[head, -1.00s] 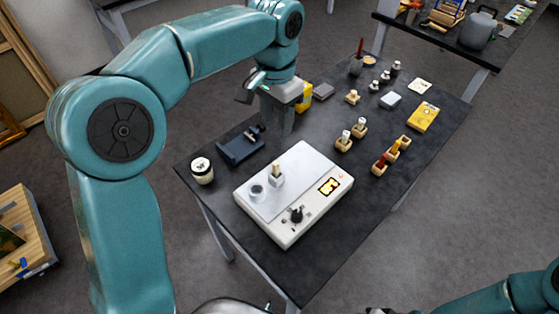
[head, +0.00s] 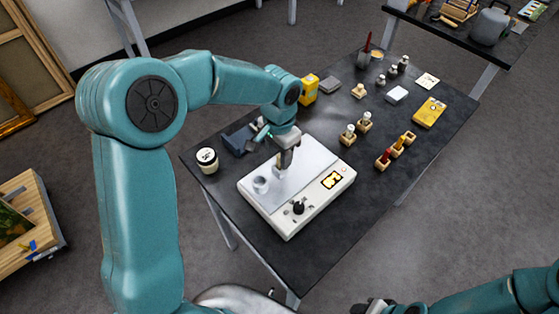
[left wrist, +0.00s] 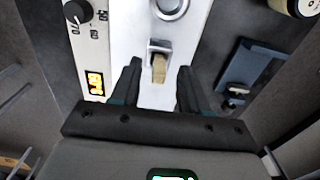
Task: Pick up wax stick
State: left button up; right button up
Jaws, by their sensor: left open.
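A tan, blocky stick (left wrist: 159,68) stands in a small metal holder on the white hot plate (head: 322,203); I take it for the wax stick. In the left wrist view it shows between the open fingers of my left gripper (left wrist: 160,84), with a gap on each side. In the head view my left gripper (head: 282,163) points down over the plate and mostly hides the stick. Red and yellow sticks (head: 385,157) stand in wooden holders to the right. My right gripper (head: 374,306) is only partly in view at the bottom edge, its jaws unclear.
A round metal cup (head: 261,184) sits on the plate beside the stick. A dark blue tray (head: 237,139) and a white-labelled jar (head: 207,160) stand to the left. Wooden blocks with white-topped vials (head: 348,134) stand behind right. The black table's (head: 330,237) front right is bare.

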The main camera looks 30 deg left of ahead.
pick_arm(q)
jog(key=shift+d+f, duration=0.15)
jog(key=shift+f, duration=0.7)
grip_shut()
jog(key=shift+r, duration=0.2)
notch_tip(320, 180, up, 19)
jog(key=s+d+f+n, duration=0.1)
jog(key=d+f+n, duration=0.1)
jog(key=f, duration=0.4)
jog(key=s+d+f+n, duration=0.1)
jog(key=d+f+n, duration=0.1)
jog(key=f, duration=0.5)
jog(key=shift+s+f, duration=0.25)
jog(key=shift+f, duration=0.05)
